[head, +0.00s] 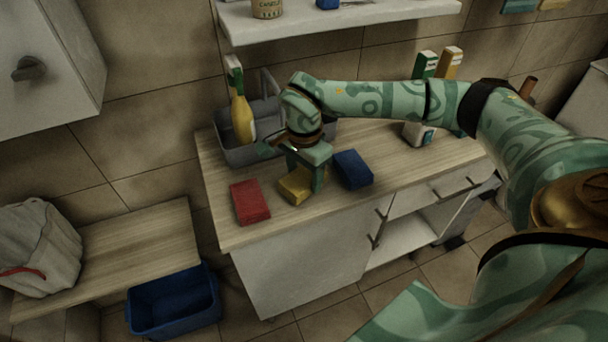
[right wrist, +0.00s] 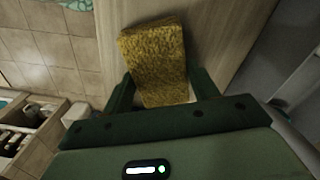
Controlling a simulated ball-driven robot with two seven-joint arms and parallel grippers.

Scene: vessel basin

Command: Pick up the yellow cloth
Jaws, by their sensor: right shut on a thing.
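The yellow cloth (head: 296,186) is a small block-like piece at the front of the wooden counter, between a red cloth (head: 250,202) and a blue cloth (head: 352,169). My right gripper (head: 306,178) reaches down over it from above and is shut on it. In the right wrist view the yellow cloth (right wrist: 155,62) sticks out from between the two green fingers (right wrist: 160,95). I cannot tell whether the cloth still touches the counter. My left gripper is not in view.
Behind the gripper stands a grey basin (head: 232,153) with a yellow bottle (head: 241,118) at it. A white carton (head: 412,132) stands farther right. A white shelf (head: 340,22) hangs above. The counter (head: 228,232) ends close in front of the cloths.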

